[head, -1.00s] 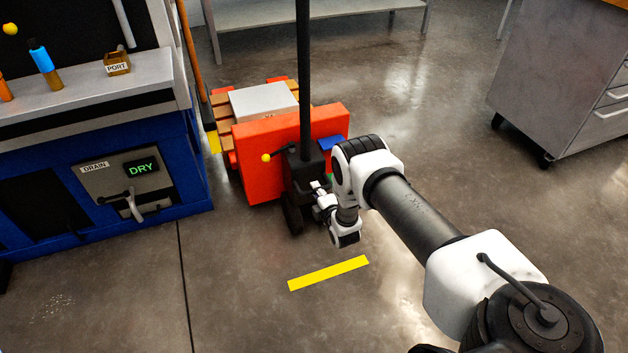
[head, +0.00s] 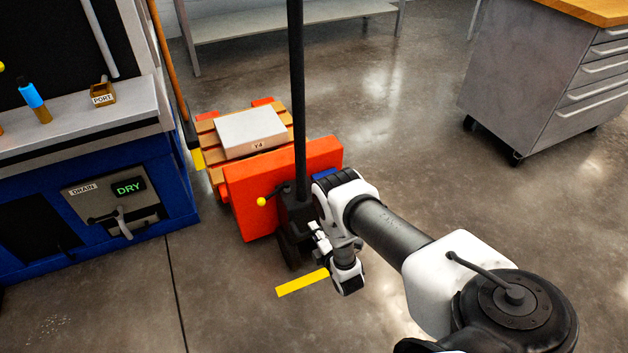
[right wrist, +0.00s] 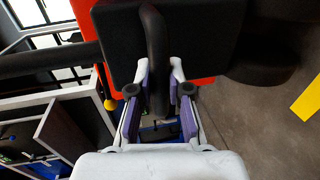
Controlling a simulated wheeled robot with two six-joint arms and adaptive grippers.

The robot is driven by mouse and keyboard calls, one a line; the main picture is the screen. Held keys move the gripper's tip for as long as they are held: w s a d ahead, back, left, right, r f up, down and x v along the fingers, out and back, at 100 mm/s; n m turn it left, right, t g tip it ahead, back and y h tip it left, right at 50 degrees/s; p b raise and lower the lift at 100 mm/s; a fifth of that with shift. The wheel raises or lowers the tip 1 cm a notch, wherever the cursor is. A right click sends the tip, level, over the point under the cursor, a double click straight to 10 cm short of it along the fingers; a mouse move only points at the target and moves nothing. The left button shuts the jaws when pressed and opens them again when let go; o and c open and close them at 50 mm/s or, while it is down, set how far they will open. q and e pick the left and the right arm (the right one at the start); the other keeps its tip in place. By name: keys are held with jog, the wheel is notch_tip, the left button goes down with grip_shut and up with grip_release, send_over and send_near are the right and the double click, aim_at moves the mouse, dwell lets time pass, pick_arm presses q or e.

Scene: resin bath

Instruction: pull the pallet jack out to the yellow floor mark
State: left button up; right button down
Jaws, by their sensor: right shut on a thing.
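The pallet jack has an orange-red body (head: 262,200) and a tall black mast (head: 296,90), and stands in the middle of the head view. Its dark wheel sits just behind the yellow floor mark (head: 300,283), with a small gap; my right wrist hides the mark's right end. The mark also shows in the right wrist view (right wrist: 308,98). My right gripper (head: 318,232) is at the front of the jack. In the right wrist view its fingers (right wrist: 158,75) are shut on the jack's black handle bar (right wrist: 155,35). My left gripper is out of view.
A wooden pallet (head: 207,125) carries a grey box (head: 250,130) marked Y4. A blue machine (head: 165,195) with a DRY display stands to the left, and a broom (head: 172,65) is upright beside it. A drawer cabinet (head: 530,80) stands at upper right. Floor between is clear.

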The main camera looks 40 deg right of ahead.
jog(key=shift+s+f, duration=0.15)
jog(key=c, duration=1.1)
grip_release()
jog(key=v, duration=1.2)
jog(key=shift+d, duration=0.1)
